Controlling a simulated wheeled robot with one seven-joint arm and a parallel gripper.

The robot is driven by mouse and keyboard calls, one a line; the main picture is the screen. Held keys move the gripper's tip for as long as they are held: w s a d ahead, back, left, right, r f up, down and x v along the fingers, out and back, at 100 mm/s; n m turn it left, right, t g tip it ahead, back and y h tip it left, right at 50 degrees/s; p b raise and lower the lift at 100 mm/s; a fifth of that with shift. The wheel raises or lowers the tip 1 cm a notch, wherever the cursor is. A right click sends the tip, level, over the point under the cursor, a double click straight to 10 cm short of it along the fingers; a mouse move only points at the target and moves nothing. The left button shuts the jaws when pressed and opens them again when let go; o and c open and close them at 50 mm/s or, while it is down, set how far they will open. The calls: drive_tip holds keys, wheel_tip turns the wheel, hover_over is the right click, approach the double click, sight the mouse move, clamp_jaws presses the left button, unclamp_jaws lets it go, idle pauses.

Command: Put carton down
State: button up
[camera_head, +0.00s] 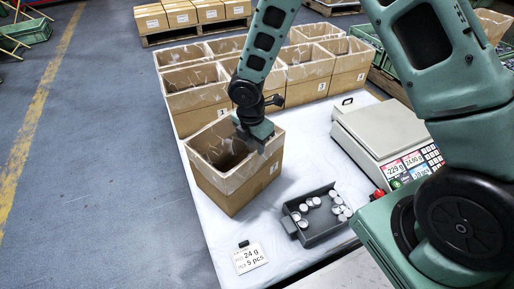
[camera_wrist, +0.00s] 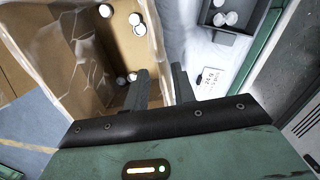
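A brown open-topped carton (camera_head: 221,186) with a clear liner stands upright at the left side of the white table in the head view. Whether its base touches the table is hard to see. My gripper (camera_head: 258,135) is at the carton's right-hand rim. In the wrist view my gripper (camera_wrist: 161,72) has one finger inside the carton (camera_wrist: 105,70) and one outside, with the wall between them. A gap shows between the fingertips; whether they press on the wall is unclear. Several round silvery parts (camera_wrist: 134,19) lie inside the carton.
A dark tray (camera_head: 322,233) with several silvery parts stands right of the carton. A label card (camera_head: 250,258) lies in front. A scale (camera_head: 385,135) is at the right. Several cartons (camera_head: 308,74) fill the table's back. Bare table (camera_head: 215,232) shows in front of the carton.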

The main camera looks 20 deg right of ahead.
wheel_tip(320, 180, up, 3)
drive_tip(key=shift+s+a+r+p, duration=0.1)
drive_tip(key=shift+a+p, duration=0.05)
drive_tip(key=shift+p, duration=0.3)
drive_tip(key=s+a+r+m+y, duration=0.1)
drive_tip(key=s+a+r+m, duration=0.2)
drive_tip(key=s+r+m, duration=0.4)
drive_tip(key=s+a+r+m, duration=0.4)
drive_tip(key=s+r+m, duration=0.3)
drive_tip(key=s, duration=1.1)
wheel_tip(320, 180, up, 4)
drive_tip(key=shift+r+m+g+y, duration=0.2)
drive_tip(key=shift+m+g+y, duration=0.1)
drive_tip(key=shift+m+y, duration=0.1)
drive_tip(key=shift+r, duration=0.1)
wheel_tip(320, 180, up, 39)
drive_tip(key=p, duration=3.9)
